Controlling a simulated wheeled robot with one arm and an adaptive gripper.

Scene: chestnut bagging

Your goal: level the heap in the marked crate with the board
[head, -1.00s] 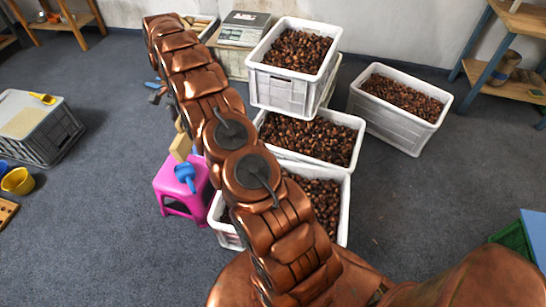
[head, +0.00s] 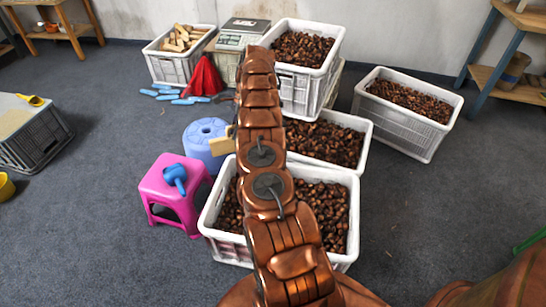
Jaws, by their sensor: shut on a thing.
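My copper arm reaches up the middle of the head view and covers its own end, so I cannot see my gripper. A tan piece (head: 220,147), which looks like part of the board, sticks out left of the arm, above the near crate's back-left corner. The near white crate (head: 353,221) holds brown chestnuts (head: 325,207), and my arm hides its middle. A second crate of chestnuts (head: 365,146) stands just behind it, partly hidden. I see no mark on any crate. Whether the tan piece touches chestnuts cannot be told.
A higher crate of chestnuts (head: 299,90) stands at the back, another (head: 400,135) at the right. A pink stool (head: 159,184) with a blue scoop (head: 175,177) and a blue round stool (head: 203,134) stand left of the near crate. A scale (head: 240,33) is behind.

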